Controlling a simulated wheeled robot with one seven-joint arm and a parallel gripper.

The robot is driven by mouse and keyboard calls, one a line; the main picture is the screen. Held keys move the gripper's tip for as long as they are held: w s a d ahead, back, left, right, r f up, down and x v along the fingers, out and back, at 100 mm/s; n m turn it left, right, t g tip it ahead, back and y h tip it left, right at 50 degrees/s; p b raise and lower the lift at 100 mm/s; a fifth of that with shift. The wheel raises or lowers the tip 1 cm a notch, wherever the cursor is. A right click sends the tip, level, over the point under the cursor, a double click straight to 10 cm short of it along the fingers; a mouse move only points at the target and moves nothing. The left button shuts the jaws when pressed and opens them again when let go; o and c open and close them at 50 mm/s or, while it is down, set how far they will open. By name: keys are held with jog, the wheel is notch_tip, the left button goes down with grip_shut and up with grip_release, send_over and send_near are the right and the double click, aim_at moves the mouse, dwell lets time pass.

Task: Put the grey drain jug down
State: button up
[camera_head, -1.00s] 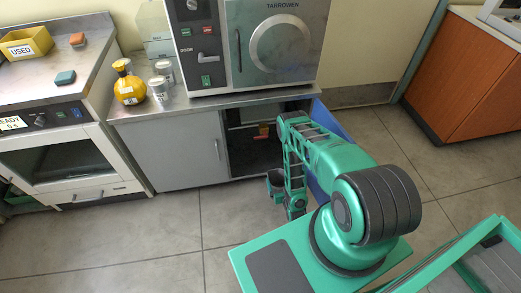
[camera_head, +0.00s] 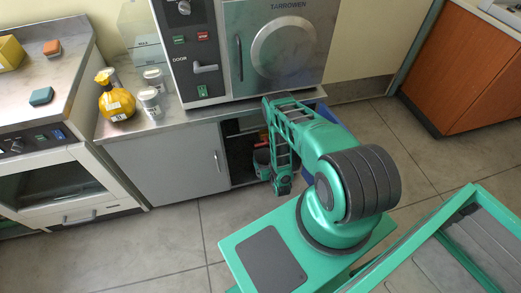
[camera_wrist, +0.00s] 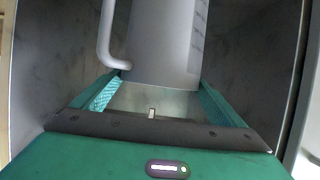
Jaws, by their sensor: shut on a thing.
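The grey drain jug (camera_wrist: 165,40) shows in the wrist view, with its handle on the left and faint markings on its right side. My gripper (camera_wrist: 155,92) is shut on it, with one green finger on each side. The jug's top is out of frame, and what lies under it cannot be told. Dark grey walls stand on both sides of the jug. In the head view my arm reaches to the open cupboard (camera_head: 240,127) under the steel-fronted machine (camera_head: 281,45). The jug cannot be made out there.
A closed grey cupboard door (camera_head: 170,165) is left of the opening, and a blue panel (camera_head: 330,118) is on its right. A yellow flask (camera_head: 116,103) and white-lidded jars (camera_head: 150,103) stand on the counter above.

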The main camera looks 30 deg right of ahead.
jog(key=r+x, duration=0.1)
jog(key=x, duration=1.1)
jog(key=shift+w+d, duration=0.25)
jog(key=shift+w, duration=0.05)
jog(key=shift+r, duration=0.15)
jog(key=o, duration=1.1)
jog(key=shift+s, duration=0.1)
jog(key=v, duration=1.2)
